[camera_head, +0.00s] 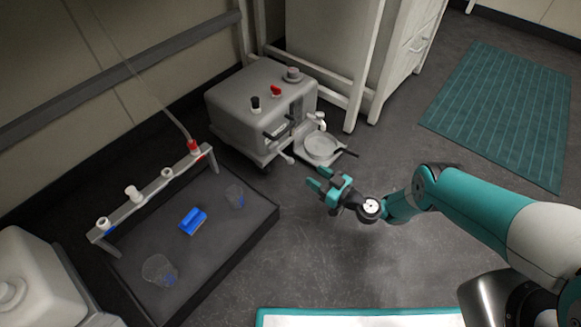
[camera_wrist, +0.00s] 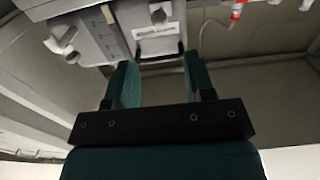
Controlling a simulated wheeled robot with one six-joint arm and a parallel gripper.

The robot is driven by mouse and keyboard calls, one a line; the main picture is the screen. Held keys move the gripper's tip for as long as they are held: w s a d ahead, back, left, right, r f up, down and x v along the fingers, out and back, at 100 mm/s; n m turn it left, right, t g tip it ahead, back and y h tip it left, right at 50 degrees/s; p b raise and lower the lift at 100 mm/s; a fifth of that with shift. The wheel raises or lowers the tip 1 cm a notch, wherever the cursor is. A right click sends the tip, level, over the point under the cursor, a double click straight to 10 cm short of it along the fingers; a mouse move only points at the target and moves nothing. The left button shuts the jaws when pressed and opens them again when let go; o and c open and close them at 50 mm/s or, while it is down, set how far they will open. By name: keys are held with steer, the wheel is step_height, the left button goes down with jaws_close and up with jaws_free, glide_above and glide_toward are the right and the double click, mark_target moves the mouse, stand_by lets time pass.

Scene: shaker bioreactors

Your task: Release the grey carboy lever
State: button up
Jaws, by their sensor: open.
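In the wrist view a grey housing (camera_wrist: 105,35) with light knobs and a dark handle lies beyond my open fingers (camera_wrist: 157,65).
A round pan (camera_head: 321,147) sits by the carboy's front. A dark tray (camera_head: 225,255) at lower left holds a blue block (camera_head: 193,220) and clear vessels, under a rail (camera_head: 150,197) with several fittings. A white cabinet (camera_head: 325,35) stands behind.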

mark_target(293, 161)
steer(key=shift+b+x, duration=5.4)
steer(key=shift+b, duration=1.25)
jaws_close()
